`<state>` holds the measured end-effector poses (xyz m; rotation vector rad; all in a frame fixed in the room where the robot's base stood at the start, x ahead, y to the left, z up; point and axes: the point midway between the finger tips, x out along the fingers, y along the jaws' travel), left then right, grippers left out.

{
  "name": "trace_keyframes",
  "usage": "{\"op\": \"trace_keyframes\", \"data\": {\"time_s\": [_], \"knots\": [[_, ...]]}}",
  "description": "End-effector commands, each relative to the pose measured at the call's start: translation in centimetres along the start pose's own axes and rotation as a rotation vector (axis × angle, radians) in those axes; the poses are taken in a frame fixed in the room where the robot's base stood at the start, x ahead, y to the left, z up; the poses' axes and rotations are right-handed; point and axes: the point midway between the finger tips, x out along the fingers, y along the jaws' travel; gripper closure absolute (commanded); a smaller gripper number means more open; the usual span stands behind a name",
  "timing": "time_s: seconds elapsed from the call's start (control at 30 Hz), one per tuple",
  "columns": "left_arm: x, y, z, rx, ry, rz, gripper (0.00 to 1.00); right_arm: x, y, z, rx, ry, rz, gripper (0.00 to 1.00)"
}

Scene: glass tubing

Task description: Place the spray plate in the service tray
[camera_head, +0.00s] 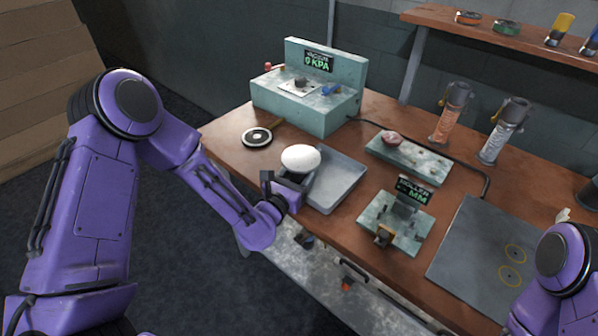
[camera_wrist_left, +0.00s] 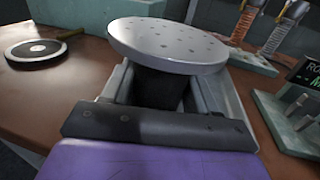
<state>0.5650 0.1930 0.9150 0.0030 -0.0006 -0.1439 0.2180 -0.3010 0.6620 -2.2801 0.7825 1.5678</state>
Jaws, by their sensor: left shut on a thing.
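The spray plate is a round, pale disc (camera_head: 301,158) with small holes in its top. My left gripper (camera_head: 288,184) is shut on the dark part under the disc and holds it over the near left part of the tray. In the left wrist view the spray plate (camera_wrist_left: 167,45) sits tilted slightly above the gripper fingers (camera_wrist_left: 158,90). The service tray (camera_head: 343,180) is a grey, shallow, rectangular tray on the bench, partly hidden by the plate and gripper. Whether the plate touches the tray cannot be told. My right gripper is not in view; only my right arm shows.
A teal pressure unit (camera_head: 308,90) stands behind. A roller gauge block (camera_head: 396,222) is to the right. A grey mat (camera_head: 485,250) and two torches (camera_head: 502,130) are farther right.

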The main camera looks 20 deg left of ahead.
Motion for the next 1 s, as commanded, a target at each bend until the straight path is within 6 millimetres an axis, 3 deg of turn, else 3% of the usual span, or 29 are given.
{"op": "trace_keyframes", "data": {"time_s": [0.03,0.1,0.43,0.57,0.83,0.9,1.0], "knots": [[0.0,0.0,-0.1,0.000,0.000,0.000,0.32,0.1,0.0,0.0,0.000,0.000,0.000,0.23],[0.0,0.0,-0.1,0.000,0.000,0.000,0.16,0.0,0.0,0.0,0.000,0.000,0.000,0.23],[0.0,0.0,0.7,0.001,0.000,-0.001,0.16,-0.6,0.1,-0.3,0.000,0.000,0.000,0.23],[-2.5,0.0,0.0,-0.003,0.002,0.000,0.16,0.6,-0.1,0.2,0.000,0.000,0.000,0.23],[-9.3,0.0,0.0,-0.004,0.001,0.001,0.16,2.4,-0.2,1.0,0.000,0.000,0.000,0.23],[-10.6,0.0,0.8,-0.001,0.005,0.000,0.16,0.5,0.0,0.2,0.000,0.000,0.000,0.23],[-11.7,0.0,0.6,-0.001,0.003,0.000,0.16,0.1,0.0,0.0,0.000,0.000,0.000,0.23]]}}
